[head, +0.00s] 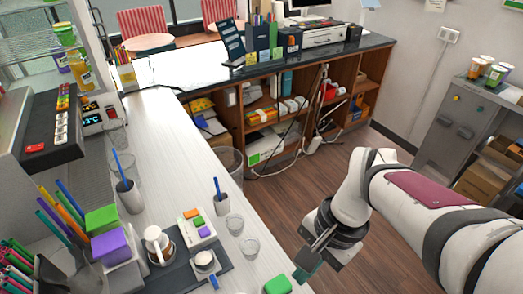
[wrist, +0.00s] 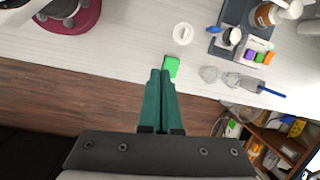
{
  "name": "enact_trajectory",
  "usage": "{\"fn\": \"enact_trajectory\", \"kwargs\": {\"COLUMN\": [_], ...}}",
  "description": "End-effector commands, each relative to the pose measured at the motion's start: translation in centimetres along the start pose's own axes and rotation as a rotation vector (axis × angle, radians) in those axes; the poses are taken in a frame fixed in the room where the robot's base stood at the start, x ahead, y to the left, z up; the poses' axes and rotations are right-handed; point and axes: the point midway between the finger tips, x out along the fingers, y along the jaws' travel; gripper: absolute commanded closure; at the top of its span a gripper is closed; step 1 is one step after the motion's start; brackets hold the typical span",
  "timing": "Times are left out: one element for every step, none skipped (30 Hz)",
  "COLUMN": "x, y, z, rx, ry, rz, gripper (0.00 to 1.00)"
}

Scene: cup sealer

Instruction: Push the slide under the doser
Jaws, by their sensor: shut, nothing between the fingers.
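My gripper (head: 307,262) hangs over the floor side of the white counter, right of a small green block (head: 278,285). In the wrist view its two teal fingers (wrist: 160,73) are together with nothing between them. The same green block (wrist: 172,66) lies on the counter just beyond the fingertips, near the counter's edge. I cannot tell for sure which thing is the slide or the doser. A dark red round base (wrist: 82,14) with a dark part on it stands at the upper left of the wrist view, cut off by the frame.
A dark mat (head: 215,270) holds a white-and-brown cup (head: 159,245) and small items. Clear cups (head: 250,247) and a holder with a blue stick (head: 222,202) stand nearby. A white round item (wrist: 183,33) sits beyond the green block. The wooden floor (head: 300,195) is open beside the counter.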

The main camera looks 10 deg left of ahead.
Motion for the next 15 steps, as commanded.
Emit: {"fn": "enact_trajectory", "kwargs": {"x": [1.4, 2.4, 3.9, 5.0, 6.2, 7.5, 8.3, 9.0, 9.7, 10.1, 10.4, 10.8, 11.1, 11.5, 12.2], "y": [-3.2, -5.1, -7.4, -8.9, -10.2, -11.7, -12.5, -13.1, -13.7, -14.0, -14.2, -14.2, -14.2, -14.1, -14.1], "z": [-1.1, -1.7, -2.2, -2.5, -2.8, -2.9, -3.0, -3.0, -3.1, -3.1, -3.1, -3.0, -3.0, -2.9, -2.8], "rx": [0.028, 0.052, 0.082, 0.104, 0.122, 0.144, 0.158, 0.168, 0.180, 0.185, 0.188, 0.189, 0.190, 0.190, 0.190], "ry": [-0.037, -0.054, -0.077, -0.091, -0.102, -0.115, -0.123, -0.128, -0.134, -0.137, -0.138, -0.138, -0.138, -0.139, -0.139], "rz": [0.016, 0.022, 0.030, 0.036, 0.042, 0.050, 0.054, 0.058, 0.061, 0.062, 0.063, 0.064, 0.065, 0.065, 0.065], "gripper": [1.00, 1.00, 1.00, 1.00, 1.00, 1.00, 1.00, 1.00, 1.00, 1.00, 1.00, 1.00, 1.00, 1.00, 1.00]}}
